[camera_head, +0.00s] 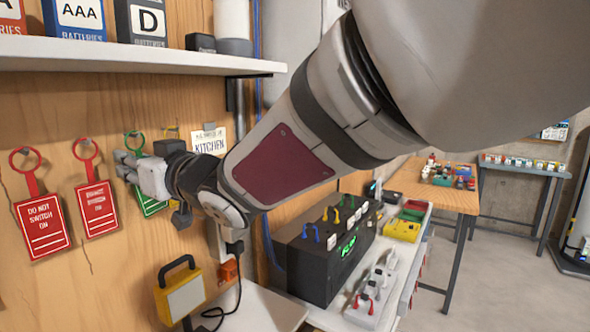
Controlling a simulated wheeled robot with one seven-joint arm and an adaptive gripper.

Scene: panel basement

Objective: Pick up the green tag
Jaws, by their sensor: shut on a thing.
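The green tag (151,206) hangs by its green loop (135,142) at the wooden wall, to the right of two red tags. My gripper (121,160) is at the green tag, shut on it near its upper part. The gripper and my wrist hide much of the tag; its lower left part and the loop show. The loop is still around or close in front of its hook; I cannot tell which.
Two red tags (41,226) (97,208) hang close to the left. A shelf (150,56) with battery boxes juts out above. A yellow work lamp (180,293) and a black box (325,250) stand below right. A kitchen sign (209,142) is on the wall behind my wrist.

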